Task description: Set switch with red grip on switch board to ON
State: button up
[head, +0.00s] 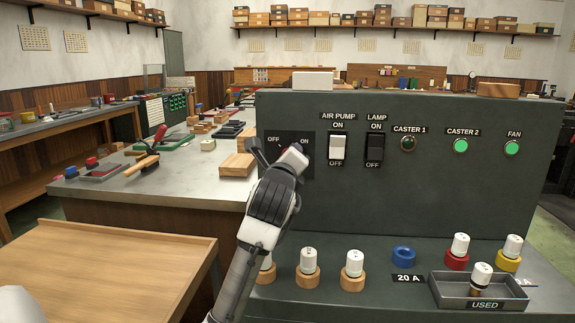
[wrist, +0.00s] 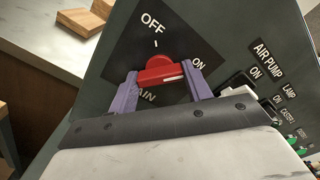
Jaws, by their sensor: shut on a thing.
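The switch board (head: 450,190) is a large dark grey-green panel in the head view. Its main switch plate (wrist: 120,55) is black, with OFF at the top and ON at the right in the wrist view. The red grip (wrist: 158,68) sits between the two purple fingers of my gripper (wrist: 161,80), which is shut on it. A white mark on the grip points right, roughly toward the ON side; I cannot tell whether it lines up exactly. In the head view my gripper (head: 277,152) covers most of the switch, between the OFF and ON labels.
Right of the switch are the AIR PUMP switch (head: 338,148), LAMP switch (head: 375,147) and lights, FAN (head: 512,147) and CASTER 2 (head: 461,146) lit green. Fuses and a USED tray (head: 480,303) stand on the ledge below. A wooden table (head: 110,265) is at left.

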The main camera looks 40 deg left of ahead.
jog(key=shift+m, duration=0.6)
jog(key=o, duration=1)
jog(key=shift+s, duration=0.1)
jog(key=b+v, duration=0.2)
jog(key=v, duration=1.1)
jog(key=shift+s+d, duration=0.15)
jog(key=shift+s, duration=0.2)
